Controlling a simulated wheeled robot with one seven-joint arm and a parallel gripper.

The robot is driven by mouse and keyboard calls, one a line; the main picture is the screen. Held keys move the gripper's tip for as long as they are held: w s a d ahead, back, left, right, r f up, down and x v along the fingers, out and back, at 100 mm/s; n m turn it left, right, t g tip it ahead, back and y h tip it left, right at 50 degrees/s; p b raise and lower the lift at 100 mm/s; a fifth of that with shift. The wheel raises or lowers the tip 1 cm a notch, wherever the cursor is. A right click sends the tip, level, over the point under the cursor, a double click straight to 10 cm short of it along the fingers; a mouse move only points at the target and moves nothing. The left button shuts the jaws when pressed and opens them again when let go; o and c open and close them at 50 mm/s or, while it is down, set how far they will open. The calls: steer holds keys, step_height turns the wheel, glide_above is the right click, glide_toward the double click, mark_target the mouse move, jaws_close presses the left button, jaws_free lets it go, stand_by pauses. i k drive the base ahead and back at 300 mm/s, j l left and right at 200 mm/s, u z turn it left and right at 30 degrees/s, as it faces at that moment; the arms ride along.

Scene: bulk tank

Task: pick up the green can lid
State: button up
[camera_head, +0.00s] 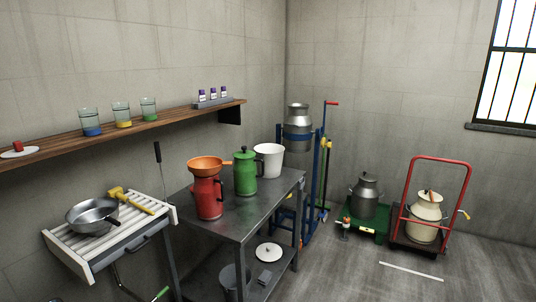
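The green can (245,176) stands upright on the dark metal table. Its green lid (244,155) sits on top and has a small dark knob. The can has a handle on its right side. My gripper is not in view.
A red can (208,198) with an orange funnel (207,163) on top stands left of the green can, close to it. A white bucket (269,162) stands behind it to the right. The table's (262,205) front right part is bare. A wooden shelf (170,122) runs along the wall above.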

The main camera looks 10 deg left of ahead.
mark_target(243, 153)
steer(key=i+u, duration=0.1)
steer(key=i, duration=0.7)
steer(key=i+l+u, duration=0.1)
steer(key=i, duration=0.7)
steer(key=l, duration=0.1)
